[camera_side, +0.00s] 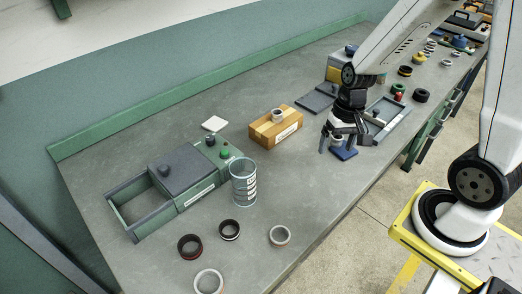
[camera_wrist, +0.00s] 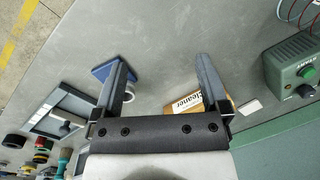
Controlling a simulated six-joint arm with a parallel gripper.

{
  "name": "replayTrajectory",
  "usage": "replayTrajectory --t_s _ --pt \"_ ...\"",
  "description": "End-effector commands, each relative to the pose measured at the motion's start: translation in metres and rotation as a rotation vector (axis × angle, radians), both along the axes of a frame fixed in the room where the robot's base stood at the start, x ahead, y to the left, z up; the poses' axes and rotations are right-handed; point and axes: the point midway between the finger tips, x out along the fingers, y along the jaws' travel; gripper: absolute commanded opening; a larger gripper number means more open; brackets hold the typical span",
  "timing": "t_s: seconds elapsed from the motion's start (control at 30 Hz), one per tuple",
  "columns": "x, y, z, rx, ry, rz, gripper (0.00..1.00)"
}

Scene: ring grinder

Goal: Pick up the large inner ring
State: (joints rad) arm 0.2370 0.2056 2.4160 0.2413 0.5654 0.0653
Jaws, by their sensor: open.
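My gripper (camera_side: 337,147) is open over the right half of the bench, its fingers pointing down. In the wrist view, my gripper (camera_wrist: 161,65) has nothing between its fingertips. A small pale ring (camera_side: 337,139) is at a blue stand (camera_side: 346,154) just below or behind the fingers. In the wrist view the blue stand (camera_wrist: 102,73) and the pale ring (camera_wrist: 129,93) are partly hidden by one finger. Other rings lie at the front: a large pale one (camera_side: 208,282), a silver one (camera_side: 279,236), and dark ones (camera_side: 190,246) (camera_side: 230,229). I cannot tell which is the large inner ring.
A clear cylinder (camera_side: 243,184) stands beside the green-and-grey machine (camera_side: 180,172). A grey tray (camera_side: 392,118) and several small parts lie to the right.

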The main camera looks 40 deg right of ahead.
Motion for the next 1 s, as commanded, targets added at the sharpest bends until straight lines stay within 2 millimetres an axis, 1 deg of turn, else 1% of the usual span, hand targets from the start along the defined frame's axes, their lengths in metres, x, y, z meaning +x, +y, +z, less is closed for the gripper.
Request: replayTrajectory --t_s 0.03,0.3,0.47,0.6,0.8,0.9,1.0 --pt "0.0 -0.009 -0.006 0.043 0.045 -0.098 0.95" --pt "0.002 -0.044 -0.028 0.315 0.235 -0.566 0.95" --pt "0.008 -0.069 -0.039 0.509 0.313 -0.826 0.95" --pt "0.013 -0.094 -0.047 0.696 0.358 -1.039 0.95" --pt "0.018 -0.136 -0.056 0.961 0.377 -1.288 0.95" --pt "0.017 -0.154 -0.059 1.068 0.372 -1.371 0.95" --pt "0.017 -0.166 -0.061 1.14 0.365 -1.424 0.95"
